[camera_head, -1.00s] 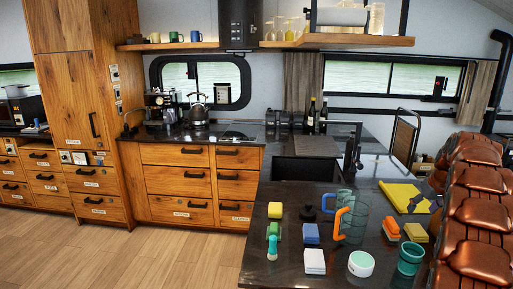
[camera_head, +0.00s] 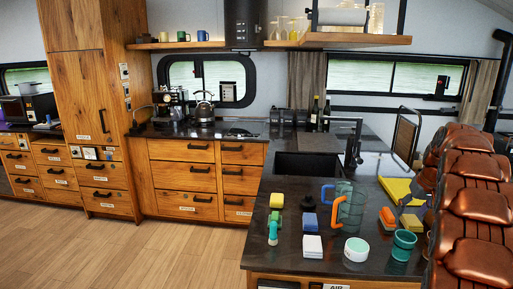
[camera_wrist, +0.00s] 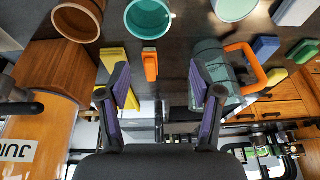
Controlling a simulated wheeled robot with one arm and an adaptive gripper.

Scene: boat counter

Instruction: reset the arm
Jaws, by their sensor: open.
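My gripper (camera_wrist: 158,76) shows in the wrist view with its two purple-padded fingers spread apart and nothing between them. In that view the counter lies towards the top. An orange brush (camera_wrist: 150,66) and a yellow sponge (camera_wrist: 112,60) appear near the fingertips, with a teal cup (camera_wrist: 148,20) beyond. A clear teal pitcher with an orange handle (camera_wrist: 222,72) shows behind and beside the right finger.
The dark counter (camera_head: 290,263) holds the pitcher (camera_head: 348,208), sponges, a white tub (camera_head: 356,249), the teal cup (camera_head: 403,245) and a yellow cloth (camera_head: 398,190). A sink (camera_head: 300,165) lies behind. The wooden floor (camera_head: 150,255) at left is clear.

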